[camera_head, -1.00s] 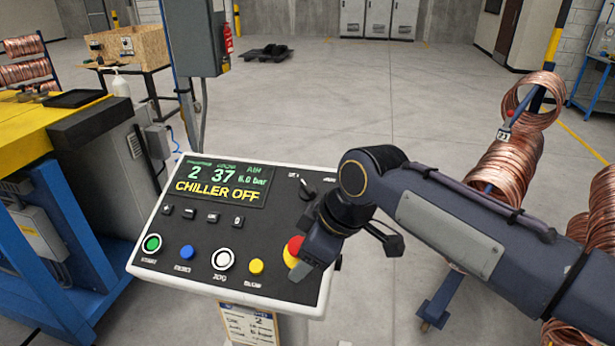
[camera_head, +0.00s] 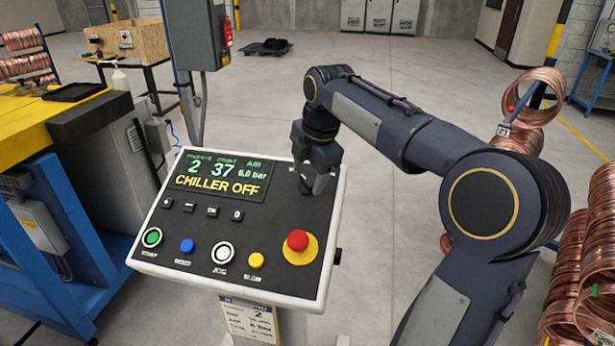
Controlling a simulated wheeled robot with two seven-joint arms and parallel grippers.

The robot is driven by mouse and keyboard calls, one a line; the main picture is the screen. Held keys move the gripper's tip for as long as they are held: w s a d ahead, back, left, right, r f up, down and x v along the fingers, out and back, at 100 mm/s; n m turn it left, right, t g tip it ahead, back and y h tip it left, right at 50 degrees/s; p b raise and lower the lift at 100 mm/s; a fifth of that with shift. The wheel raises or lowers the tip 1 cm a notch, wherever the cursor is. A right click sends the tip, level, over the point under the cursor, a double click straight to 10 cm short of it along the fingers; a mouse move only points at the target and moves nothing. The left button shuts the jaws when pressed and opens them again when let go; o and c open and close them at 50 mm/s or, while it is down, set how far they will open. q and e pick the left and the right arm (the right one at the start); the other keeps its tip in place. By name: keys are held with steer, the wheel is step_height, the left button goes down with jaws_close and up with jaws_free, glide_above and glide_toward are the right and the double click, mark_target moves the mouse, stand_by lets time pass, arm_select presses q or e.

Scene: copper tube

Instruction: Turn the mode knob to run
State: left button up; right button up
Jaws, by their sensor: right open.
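The control panel (camera_head: 215,240) stands in front of me, a black face in a white frame. Its screen (camera_head: 217,177) reads "CHILLER OFF" in yellow. My right gripper (camera_head: 312,188) points down over the panel's upper right area, where the mode knob showed earlier. The gripper hides the knob now, so its position and any contact cannot be told. The gripper is open. My left gripper is not in view.
A red emergency button (camera_head: 298,240) on a yellow base sits below my right gripper. Green (camera_head: 152,237), blue (camera_head: 187,246), white (camera_head: 222,253) and yellow (camera_head: 256,261) buttons line the lower edge. Copper coils (camera_head: 580,270) stand at the right.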

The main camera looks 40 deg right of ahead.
steer(key=shift+x, duration=0.95)
steer(key=c, duration=1)
